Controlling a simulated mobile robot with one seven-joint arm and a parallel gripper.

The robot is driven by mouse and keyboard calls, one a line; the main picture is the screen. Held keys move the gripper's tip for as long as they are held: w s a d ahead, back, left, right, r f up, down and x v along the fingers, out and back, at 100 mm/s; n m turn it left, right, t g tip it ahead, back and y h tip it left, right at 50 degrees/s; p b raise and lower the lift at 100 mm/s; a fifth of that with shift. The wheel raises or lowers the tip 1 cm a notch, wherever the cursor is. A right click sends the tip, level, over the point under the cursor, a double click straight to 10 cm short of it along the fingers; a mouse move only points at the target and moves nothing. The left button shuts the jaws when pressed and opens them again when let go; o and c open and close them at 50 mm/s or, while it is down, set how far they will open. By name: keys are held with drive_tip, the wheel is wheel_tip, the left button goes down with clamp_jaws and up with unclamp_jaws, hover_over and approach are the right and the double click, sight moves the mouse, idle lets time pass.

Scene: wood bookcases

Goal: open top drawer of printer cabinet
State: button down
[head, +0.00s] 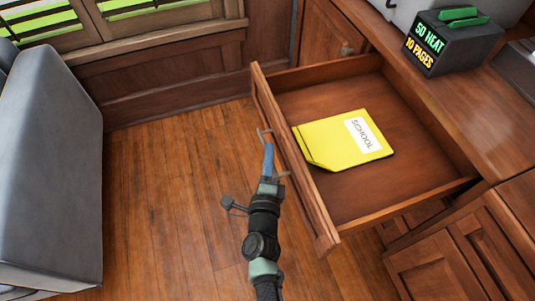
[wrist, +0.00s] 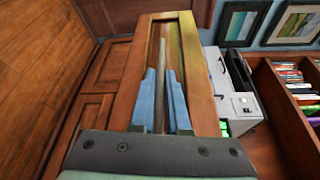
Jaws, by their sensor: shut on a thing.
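The top drawer (head: 410,175) of the wooden printer cabinet (head: 500,145) is pulled well out, and its inside shows in the head view. In the wrist view the handle (wrist: 161,62) runs between the fingers, against the drawer front (wrist: 190,60). Part of the handle is hidden by the fingers.
A dark box with green and orange lettering (head: 440,45) stands on the cabinet top, beside a grey machine. A grey sofa (head: 45,170) is at the left. Wooden floor (head: 165,190) between sofa and drawer is clear. Bookshelves (wrist: 290,100) show at the wrist view's right.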

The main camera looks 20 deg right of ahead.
idle(0.3)
drive_tip(key=c, duration=0.9)
unclamp_jaws()
drive_tip(key=p+v, duration=0.2)
drive_tip(key=v, duration=1.1)
drive_tip(key=shift+a, duration=0.1)
drive_tip(key=shift+w+r, duration=0.1)
